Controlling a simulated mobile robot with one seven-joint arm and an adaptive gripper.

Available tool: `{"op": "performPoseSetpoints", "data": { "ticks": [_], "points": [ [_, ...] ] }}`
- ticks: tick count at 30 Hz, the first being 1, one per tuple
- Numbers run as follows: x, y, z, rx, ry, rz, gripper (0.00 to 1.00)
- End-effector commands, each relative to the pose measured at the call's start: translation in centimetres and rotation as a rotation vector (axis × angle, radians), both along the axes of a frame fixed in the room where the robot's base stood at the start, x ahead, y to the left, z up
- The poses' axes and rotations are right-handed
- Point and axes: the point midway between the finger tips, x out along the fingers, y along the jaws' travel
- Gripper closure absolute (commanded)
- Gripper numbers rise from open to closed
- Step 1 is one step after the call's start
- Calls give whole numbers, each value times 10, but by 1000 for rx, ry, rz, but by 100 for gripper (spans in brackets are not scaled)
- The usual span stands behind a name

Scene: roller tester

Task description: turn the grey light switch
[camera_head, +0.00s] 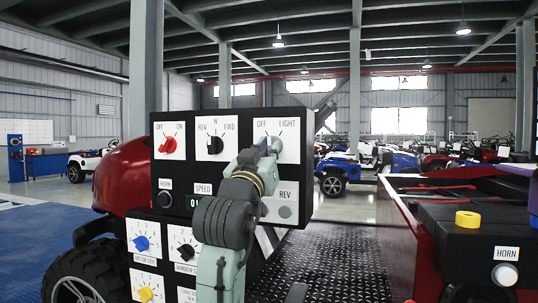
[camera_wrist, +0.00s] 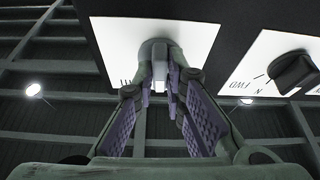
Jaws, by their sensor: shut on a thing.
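The grey light switch (camera_head: 279,142) is on the white OFF/LIGHT plate at the upper right of the black control panel (camera_head: 182,174). My gripper (camera_head: 270,148) reaches up to it from below and in front, hiding part of the knob and plate. In the wrist view the grey knob (camera_wrist: 159,50) stands on its white plate, its base showing above the fingertips. My gripper (camera_wrist: 160,82) is shut on the knob's light grey handle, one purple-padded finger on each side. The exact angle of the handle is hard to read.
Left of the light switch are the black REV/N/FWD switch (camera_head: 213,145) and the red OFF/ON switch (camera_head: 168,146). The REV lamp plate (camera_head: 281,203) lies just below. A lower panel carries blue (camera_head: 141,243), black and yellow knobs. A HORN button (camera_head: 505,274) stands far right.

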Motion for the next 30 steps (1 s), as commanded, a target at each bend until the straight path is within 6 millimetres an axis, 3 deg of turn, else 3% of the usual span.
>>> {"op": "performPoseSetpoints", "data": {
  "ticks": [15,30],
  "points": [
    [2,4,1,412,-133,2,100],
    [2,5,1,567,-182,3,100]
  ]
}}
